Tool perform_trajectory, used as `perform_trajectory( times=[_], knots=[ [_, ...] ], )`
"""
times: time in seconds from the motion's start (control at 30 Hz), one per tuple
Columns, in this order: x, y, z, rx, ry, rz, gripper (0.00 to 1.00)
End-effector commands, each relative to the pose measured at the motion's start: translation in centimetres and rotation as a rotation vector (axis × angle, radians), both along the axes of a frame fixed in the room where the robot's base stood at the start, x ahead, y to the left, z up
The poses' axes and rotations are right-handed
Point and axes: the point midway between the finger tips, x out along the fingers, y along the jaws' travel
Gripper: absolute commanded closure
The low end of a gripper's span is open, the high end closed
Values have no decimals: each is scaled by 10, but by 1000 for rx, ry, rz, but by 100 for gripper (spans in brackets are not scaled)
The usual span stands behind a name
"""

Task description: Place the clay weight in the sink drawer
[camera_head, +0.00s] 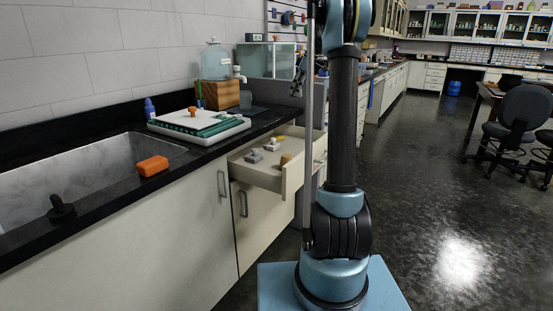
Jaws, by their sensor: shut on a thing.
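An open drawer (257,174) juts out below the counter beside the sink. A small brown block (286,159) lies inside it, along with small grey pieces (254,156) and a yellow piece (279,139). I cannot tell whether the brown block is the clay weight. A small dark shape, which seems to be my gripper (300,78), is above the drawer's right part, beside my arm. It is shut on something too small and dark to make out.
The sink (75,185) is at the left, with an orange block (152,165) on its front edge. A white-and-green device (199,126) with an orange piece (193,111) on top stands on the counter. Open floor (445,200) and a chair (520,118) are at the right.

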Motion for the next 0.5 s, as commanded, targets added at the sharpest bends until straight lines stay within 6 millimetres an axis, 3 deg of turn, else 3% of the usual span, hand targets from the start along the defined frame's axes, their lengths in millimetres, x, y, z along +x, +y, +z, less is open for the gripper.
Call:
perform_trajectory(
  times=[0.5],
  knots=[
    [-43,5,-86,-2,-4,-800,84]
  ],
)
